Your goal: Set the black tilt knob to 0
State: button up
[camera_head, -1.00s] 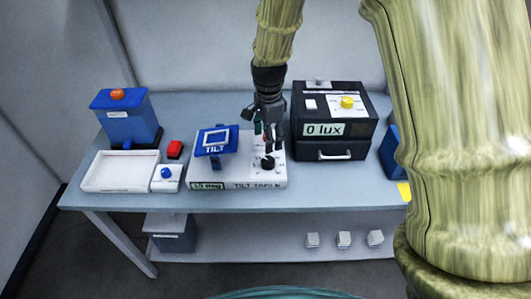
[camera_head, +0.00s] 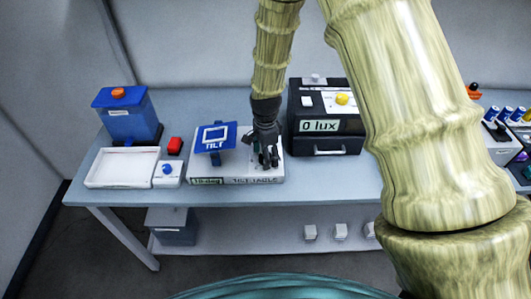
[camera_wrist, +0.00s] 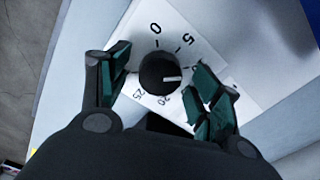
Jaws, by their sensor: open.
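The black tilt knob (camera_wrist: 159,72) sits on a white dial plate in the wrist view. Its white pointer line points right, to the side between the printed 5 and 20; the 0 is at the top of the scale. My gripper (camera_wrist: 163,68) is open, with one green-padded finger on each side of the knob; contact cannot be told. In the head view my gripper (camera_head: 267,160) is low over the right part of the white tilt table (camera_head: 235,180) and hides the knob. The table's display (camera_head: 207,181) seems to read 10 deg. Its blue TILT plate (camera_head: 216,138) is tilted.
A black lux box (camera_head: 325,125) stands close to the right of my gripper. Left of the tilt table are a blue-button box (camera_head: 167,174), a red button (camera_head: 175,146), a white tray (camera_head: 122,182) and a blue bin (camera_head: 128,117).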

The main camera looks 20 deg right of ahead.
jog(key=shift+f, duration=0.1)
jog(key=c, duration=1.1)
jog(key=shift+n, duration=0.3)
jog(key=n, duration=0.3)
jog(key=shift+n, duration=0.3)
jog(key=n, duration=0.4)
jog(key=shift+n+b, duration=0.3)
jog(key=n, duration=0.4)
jog(key=shift+n, duration=2.6)
